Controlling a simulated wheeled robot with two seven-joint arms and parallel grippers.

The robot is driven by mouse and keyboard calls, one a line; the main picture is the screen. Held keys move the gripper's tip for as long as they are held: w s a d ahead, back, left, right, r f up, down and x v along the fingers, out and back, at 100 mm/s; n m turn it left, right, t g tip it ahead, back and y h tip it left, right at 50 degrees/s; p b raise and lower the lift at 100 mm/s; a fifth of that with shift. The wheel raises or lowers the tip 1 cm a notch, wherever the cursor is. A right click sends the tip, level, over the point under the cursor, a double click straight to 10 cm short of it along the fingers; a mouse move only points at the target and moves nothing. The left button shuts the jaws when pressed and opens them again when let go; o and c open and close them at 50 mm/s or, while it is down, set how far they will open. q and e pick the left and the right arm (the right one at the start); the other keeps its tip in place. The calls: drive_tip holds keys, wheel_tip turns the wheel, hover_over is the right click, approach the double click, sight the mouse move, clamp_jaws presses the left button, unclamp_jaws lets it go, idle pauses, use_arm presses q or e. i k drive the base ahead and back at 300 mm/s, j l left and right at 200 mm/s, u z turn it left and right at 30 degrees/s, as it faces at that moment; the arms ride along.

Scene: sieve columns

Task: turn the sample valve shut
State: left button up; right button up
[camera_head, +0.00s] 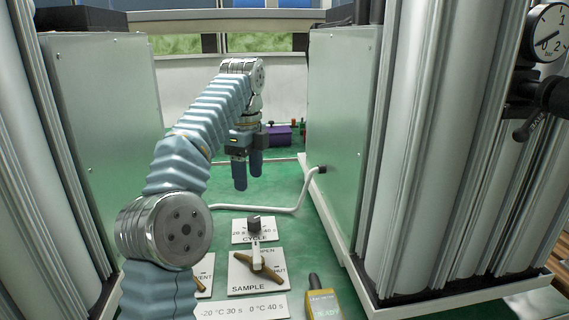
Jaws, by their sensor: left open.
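The sample valve has a brown bar handle (270,272) on a white plate marked SAMPLE (243,284). A pale upright part overlaps the handle's middle; I cannot tell which end is the pointer. My left gripper (247,174) is open and empty, fingers down, above the green floor, beyond the valve and apart from it. My right gripper is not in view.
A dark knob (254,223) stands on the CYCLE plate just behind the valve. The VENT plate (205,275) is partly hidden by my arm. A yellow handheld device (323,305) lies front right. A white hose (293,209) crosses the floor. Tall columns and grey panels (340,130) flank both sides.

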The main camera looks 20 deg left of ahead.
sight(256, 258)
drive_tip(key=k+l, duration=1.2)
drive_tip(key=k, duration=0.05)
